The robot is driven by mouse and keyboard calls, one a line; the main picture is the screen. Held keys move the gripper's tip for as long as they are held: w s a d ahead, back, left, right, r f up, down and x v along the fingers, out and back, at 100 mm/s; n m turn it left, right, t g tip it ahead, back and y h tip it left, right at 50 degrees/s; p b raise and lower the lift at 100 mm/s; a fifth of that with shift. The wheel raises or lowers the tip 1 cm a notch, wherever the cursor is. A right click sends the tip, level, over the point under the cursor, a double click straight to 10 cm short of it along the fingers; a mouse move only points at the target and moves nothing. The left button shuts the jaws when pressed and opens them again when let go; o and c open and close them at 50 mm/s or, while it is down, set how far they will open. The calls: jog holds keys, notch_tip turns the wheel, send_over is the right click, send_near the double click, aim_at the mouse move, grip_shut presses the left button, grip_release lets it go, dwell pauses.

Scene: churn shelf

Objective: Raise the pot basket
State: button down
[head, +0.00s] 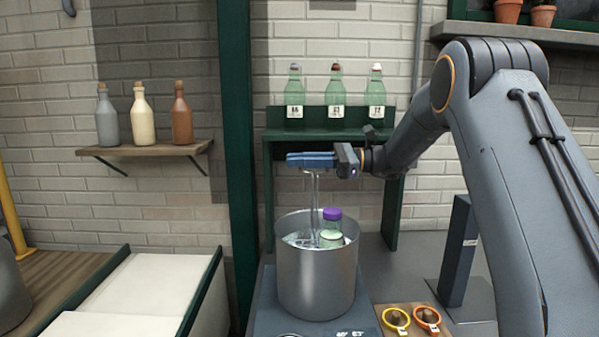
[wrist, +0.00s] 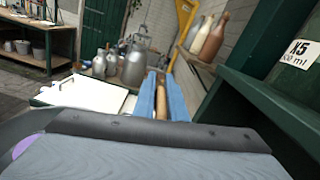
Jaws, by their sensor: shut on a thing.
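A steel pot (head: 316,285) stands on a grey base below the green shelf. Upright metal rods of the pot basket (head: 315,205) rise from inside the pot to my gripper (head: 292,160). A green bottle with a purple cap (head: 332,226) stands in the pot, its top above the rim. The lower part of the basket is hidden by the pot wall. My gripper's blue fingers are shut on the basket's handle, above the pot. In the wrist view, the brown handle (wrist: 161,104) lies between the blue fingers of my gripper (wrist: 161,82).
Several things surround the pot: a green shelf (head: 330,135) with three green bottles behind it, a green post (head: 236,150) at left, and a wooden shelf (head: 150,150) with three bottles. Yellow and orange rings (head: 411,319) lie on a board at front right.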

notch_tip(320, 180, up, 6)
jog(key=shift+r+p, duration=0.2)
jog(key=shift+p, duration=0.75)
jog(key=c, duration=1.8)
grip_release()
jog(key=shift+w+f, duration=0.15)
jog(key=shift+c, duration=0.2)
jog(key=d+b, duration=0.2)
jog(key=d, duration=0.6)
jog(key=shift+b, duration=0.4)
jog(key=shift+a, duration=0.1)
